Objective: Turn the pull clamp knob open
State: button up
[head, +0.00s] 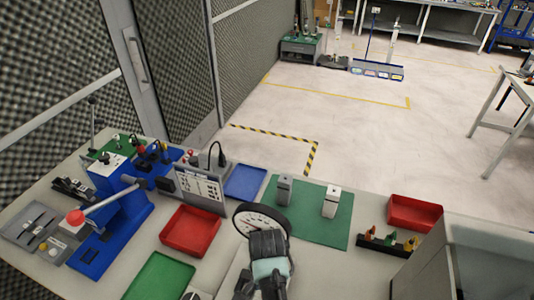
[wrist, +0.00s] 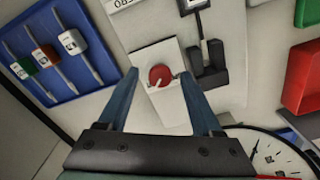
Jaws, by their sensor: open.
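A round red knob (wrist: 161,75) with a pale pointer mark sits on a white rectangular block (wrist: 170,108) in the wrist view. My gripper (wrist: 160,79) is open, its two blue-grey fingers on either side of the knob in the picture, with nothing held. I cannot tell whether the fingertips touch the knob or hover above it. Beside the block stands a black clamp-like fixture (wrist: 208,66) with an upright grey rod. In the head view my dark wrist shows at the bottom centre; I cannot make out the knob there.
A blue panel with coloured sliders (wrist: 62,88) lies left in the wrist view. A round gauge (wrist: 294,163) is close at lower right; it also shows in the head view (head: 247,217). Red (head: 184,243) and green (head: 150,284) trays lie left of my wrist.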

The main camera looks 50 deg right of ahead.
grip_shut()
jog(key=shift+r+n, duration=0.1)
jog(key=shift+n, duration=0.2)
jog(key=n+p, duration=0.1)
jog(key=n, duration=0.1)
jog(key=shift+n+p, duration=0.4)
jog(key=n+p, duration=0.1)
jog(key=n, duration=0.4)
jog(key=shift+n+p, duration=0.3)
jog(key=shift+p, duration=0.1)
jog(key=n+p, duration=0.1)
jog(key=n, duration=0.3)
jog(key=shift+n+p, duration=0.3)
jog(key=shift+n, duration=2.1)
jog(key=shift+w, duration=0.1)
